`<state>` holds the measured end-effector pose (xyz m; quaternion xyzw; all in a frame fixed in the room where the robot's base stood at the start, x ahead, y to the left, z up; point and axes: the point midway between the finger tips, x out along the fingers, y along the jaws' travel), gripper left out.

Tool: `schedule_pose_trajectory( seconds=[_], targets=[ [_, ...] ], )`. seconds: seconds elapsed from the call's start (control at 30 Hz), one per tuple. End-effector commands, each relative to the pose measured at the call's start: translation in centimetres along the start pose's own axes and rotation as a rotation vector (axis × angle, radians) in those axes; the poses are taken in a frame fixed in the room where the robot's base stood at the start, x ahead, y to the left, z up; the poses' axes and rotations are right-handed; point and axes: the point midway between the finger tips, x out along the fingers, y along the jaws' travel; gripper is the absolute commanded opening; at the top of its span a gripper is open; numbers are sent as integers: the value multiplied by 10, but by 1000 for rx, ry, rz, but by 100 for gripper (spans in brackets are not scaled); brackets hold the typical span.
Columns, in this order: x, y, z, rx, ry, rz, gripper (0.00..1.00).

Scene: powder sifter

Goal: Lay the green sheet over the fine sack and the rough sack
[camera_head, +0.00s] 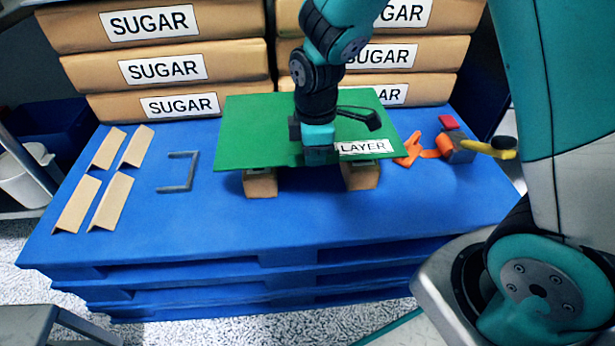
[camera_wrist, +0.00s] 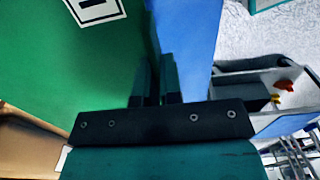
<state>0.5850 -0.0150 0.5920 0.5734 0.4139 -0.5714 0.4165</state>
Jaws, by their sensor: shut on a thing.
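The green sheet (camera_head: 248,130) spans two brown sacks on the blue pallet, with its "LAYER" label at the front right. The left sack (camera_head: 260,187) and right sack (camera_head: 361,178) show only their front ends under its front edge. I cannot read which is fine and which is rough, or whether the sheet rests fully on both. My gripper (camera_head: 318,155) is shut on the front edge of the sheet. In the wrist view the fingers (camera_wrist: 155,85) are at the edge of the green sheet (camera_wrist: 60,60), and a brown sack (camera_wrist: 28,148) shows below left.
Stacked sugar sacks (camera_head: 165,69) stand along the back. Tan corner pieces (camera_head: 110,200) and a grey bracket (camera_head: 178,187) lie at left on the pallet (camera_head: 215,230). An orange strap tool (camera_head: 440,148) with a yellow-ended handle lies at right. The pallet's front is clear.

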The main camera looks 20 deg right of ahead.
Motion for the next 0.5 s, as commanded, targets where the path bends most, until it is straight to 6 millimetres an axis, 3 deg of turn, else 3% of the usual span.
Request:
schedule_pose_trajectory(
  seconds=[0.3,0.5],
  targets=[
    [41,-1,0,0,-1,-1,0],
    [44,0,-1,-1,1,1,0]
  ],
)
